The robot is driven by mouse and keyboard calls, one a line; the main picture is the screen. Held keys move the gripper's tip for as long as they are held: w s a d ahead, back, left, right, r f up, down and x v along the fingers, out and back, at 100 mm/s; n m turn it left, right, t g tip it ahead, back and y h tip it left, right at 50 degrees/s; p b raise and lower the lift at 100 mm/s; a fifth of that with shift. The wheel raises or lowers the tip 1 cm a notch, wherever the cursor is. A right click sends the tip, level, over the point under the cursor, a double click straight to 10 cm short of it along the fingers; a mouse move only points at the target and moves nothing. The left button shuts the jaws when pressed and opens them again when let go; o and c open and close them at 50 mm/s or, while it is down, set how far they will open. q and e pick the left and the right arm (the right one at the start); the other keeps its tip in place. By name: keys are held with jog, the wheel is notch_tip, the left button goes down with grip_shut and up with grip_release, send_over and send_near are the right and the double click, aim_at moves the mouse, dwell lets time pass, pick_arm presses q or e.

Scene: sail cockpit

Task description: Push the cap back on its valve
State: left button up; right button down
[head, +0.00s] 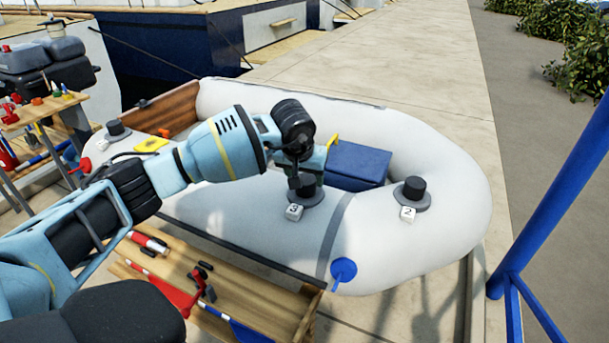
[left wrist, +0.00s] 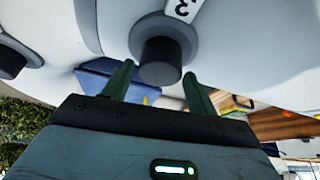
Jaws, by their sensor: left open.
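A grey inflatable dinghy (head: 430,250) has black valve caps on grey round bases. The cap at the tag "3" (head: 294,212) is largely hidden by my left gripper (head: 308,178) in the head view. In the left wrist view this black cap (left wrist: 160,60) stands out from its grey base (left wrist: 163,28), close to the "3" tag (left wrist: 184,8). My left gripper (left wrist: 157,72) is open, with one dark green finger to each side of the cap's end. I cannot tell whether a finger touches it. Another black cap (head: 413,187) is by the "2" tag (head: 408,213). My right gripper is not in view.
A blue box (head: 358,166) lies inside the dinghy behind the gripper. A third black cap (head: 116,128) is at the far left. A wooden bench (head: 265,302) with red and black tools stands in front. A blue post (head: 550,205) rises at the right.

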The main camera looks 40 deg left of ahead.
aim_at(306, 179)
pick_arm(q)
jog(key=shift+p+v, duration=1.25)
jog(key=shift+v, duration=0.35)
jog(key=shift+p+v, duration=0.95)
jog(key=shift+v, duration=0.25)
jog(key=p+v, duration=0.2)
jog(key=v, duration=0.1)
jog(key=shift+p, duration=0.3)
